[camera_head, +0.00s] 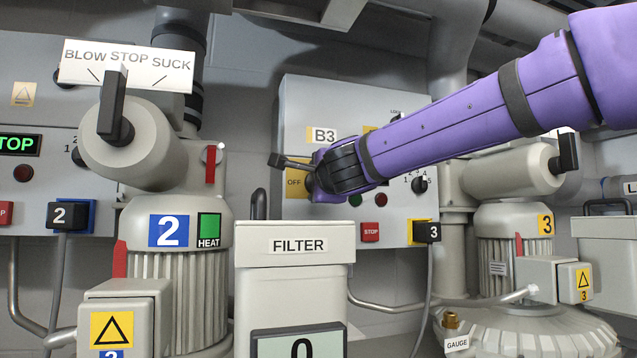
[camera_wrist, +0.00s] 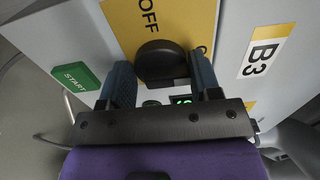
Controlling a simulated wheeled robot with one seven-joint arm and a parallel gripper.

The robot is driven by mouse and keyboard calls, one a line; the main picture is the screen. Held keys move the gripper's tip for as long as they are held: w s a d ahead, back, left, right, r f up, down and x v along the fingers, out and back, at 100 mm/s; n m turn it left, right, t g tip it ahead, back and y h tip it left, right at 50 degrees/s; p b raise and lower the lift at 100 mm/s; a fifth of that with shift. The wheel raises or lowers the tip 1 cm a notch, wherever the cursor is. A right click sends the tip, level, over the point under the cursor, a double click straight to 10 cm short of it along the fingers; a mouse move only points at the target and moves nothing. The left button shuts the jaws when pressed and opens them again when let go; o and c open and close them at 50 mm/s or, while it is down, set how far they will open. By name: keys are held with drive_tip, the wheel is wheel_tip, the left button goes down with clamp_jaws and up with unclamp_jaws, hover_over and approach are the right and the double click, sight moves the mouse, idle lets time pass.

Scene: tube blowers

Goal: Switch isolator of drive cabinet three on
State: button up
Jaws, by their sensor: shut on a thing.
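Drive cabinet three (camera_head: 300,105) is the grey box marked B3 behind the filter, in the middle of the head view. Its isolator is a round black knob (camera_wrist: 158,58) on a yellow plate (camera_wrist: 125,22) marked OFF; the plate also shows in the head view (camera_head: 293,190). My gripper (camera_head: 316,180) is at this knob, coming in from the right. In the wrist view its two fingers (camera_wrist: 162,78) stand on either side of the knob and are shut on it. The fingers partly hide the knob, and I cannot tell which way it points.
A green START button (camera_wrist: 75,77) sits beside the yellow plate. A red STOP button (camera_head: 370,232), a rotary selector (camera_head: 419,184) and a black plug marked 3 (camera_head: 427,232) are on the cabinet's lower right. The FILTER box (camera_head: 295,270) stands in front, below my arm. Blower 2 (camera_head: 180,245) is left.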

drive_tip(key=shift+r, duration=0.1)
drive_tip(key=o, duration=0.9)
drive_tip(key=v, duration=1.1)
